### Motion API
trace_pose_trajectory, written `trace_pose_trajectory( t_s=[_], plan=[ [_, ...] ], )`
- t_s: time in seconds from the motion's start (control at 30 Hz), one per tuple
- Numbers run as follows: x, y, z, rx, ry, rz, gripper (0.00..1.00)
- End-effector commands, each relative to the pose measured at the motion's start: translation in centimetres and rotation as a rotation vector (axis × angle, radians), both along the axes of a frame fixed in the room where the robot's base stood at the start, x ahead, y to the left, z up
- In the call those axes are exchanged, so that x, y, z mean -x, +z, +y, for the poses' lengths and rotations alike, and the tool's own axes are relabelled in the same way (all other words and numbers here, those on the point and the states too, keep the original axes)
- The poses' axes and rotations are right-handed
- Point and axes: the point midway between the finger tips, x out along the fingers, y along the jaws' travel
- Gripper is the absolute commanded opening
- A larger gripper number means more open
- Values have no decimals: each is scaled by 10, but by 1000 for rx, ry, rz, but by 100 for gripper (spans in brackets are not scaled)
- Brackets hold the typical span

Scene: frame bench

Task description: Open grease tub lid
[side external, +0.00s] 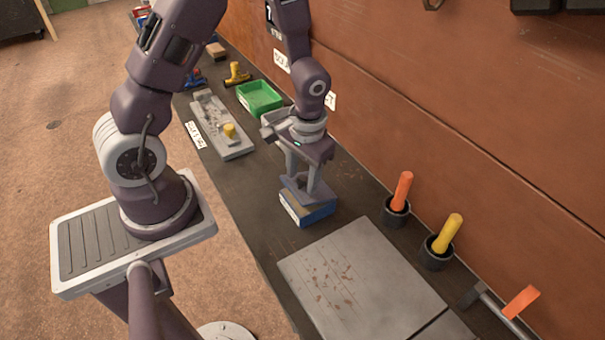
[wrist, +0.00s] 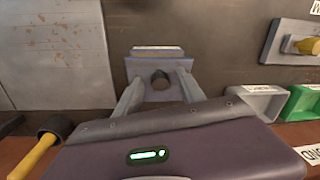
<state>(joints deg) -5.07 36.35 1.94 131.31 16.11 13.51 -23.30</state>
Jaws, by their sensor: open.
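The grease tub appears to be the small blue box (side external: 308,216) on the dark bench, with a purple-grey lid (side external: 300,186) at its top. The tub's inside is hidden.
A grey metal plate (side external: 365,275) lies in front of the tub. Orange (side external: 403,190) and yellow (side external: 447,233) handles stand in dark cups at the right. A green bin (side external: 260,97) and a grey fixture board (side external: 222,128) lie behind. The brown wall rises close on the right.

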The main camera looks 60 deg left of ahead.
Motion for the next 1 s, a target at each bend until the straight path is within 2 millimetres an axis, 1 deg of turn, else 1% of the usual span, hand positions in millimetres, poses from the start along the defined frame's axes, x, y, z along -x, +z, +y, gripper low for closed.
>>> trace_pose_trajectory(
  t_s=[0.17,0.2,0.27,0.3,0.4,1.0],
  plan=[
    [0,0,0,0,0,0,46],
    [0,0,0,0,0,0,39],
    [0,0,0,0,0,0,27],
    [0,0,0,0,0,0,19],
    [0,0,0,0,0,0,0],
    [0,1,0,0,0,-1,0]
  ],
)
